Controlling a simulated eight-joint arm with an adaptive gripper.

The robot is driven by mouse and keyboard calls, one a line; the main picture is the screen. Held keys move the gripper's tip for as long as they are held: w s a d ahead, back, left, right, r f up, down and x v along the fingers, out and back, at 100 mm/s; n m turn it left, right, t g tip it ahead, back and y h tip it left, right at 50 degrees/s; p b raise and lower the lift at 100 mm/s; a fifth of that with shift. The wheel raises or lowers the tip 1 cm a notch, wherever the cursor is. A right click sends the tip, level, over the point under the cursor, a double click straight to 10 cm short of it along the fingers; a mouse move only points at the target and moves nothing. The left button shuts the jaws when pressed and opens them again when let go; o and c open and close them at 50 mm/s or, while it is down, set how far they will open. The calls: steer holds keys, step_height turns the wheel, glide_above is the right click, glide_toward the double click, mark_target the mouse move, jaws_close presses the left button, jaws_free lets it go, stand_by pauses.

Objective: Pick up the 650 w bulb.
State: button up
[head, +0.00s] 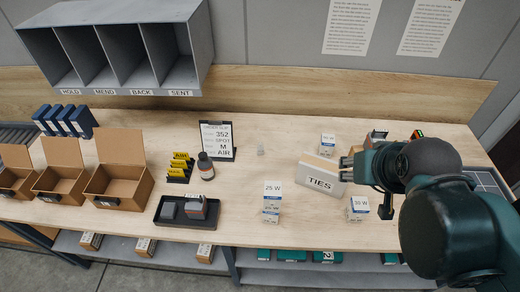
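No label reading 650 W is legible to me. White-and-blue bulb boxes stand on the bench: a stack marked 25 W (272,190) in the middle, a box that seems to read 30 W (358,203) at the right, and a farther box (328,140) whose label is too small to read surely. A tiny clear object (261,150) lies behind the stack; I cannot tell what it is. My gripper (345,169) points left, over or in front of the TIES box's right end. Its two dark fingertips look apart, with nothing visible between them.
The white TIES box (318,178) stands beside the 25 W stack. A black tray (187,222), dark bottle (205,166), order slip stand (217,139) and open cardboard boxes (118,188) are to the left. Grey cubbies (127,91) hang behind. Bench around the clear object is free.

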steer(key=shift+c, duration=0.2)
steer(key=m+g+b, duration=0.2)
steer(key=m+g, duration=0.5)
steer(key=m, duration=0.9)
glide_above(261, 143)
step_height(261, 143, down, 22)
steer(key=shift+d+f, duration=0.1)
steer(key=shift+f, duration=0.45)
steer(key=shift+f, duration=0.1)
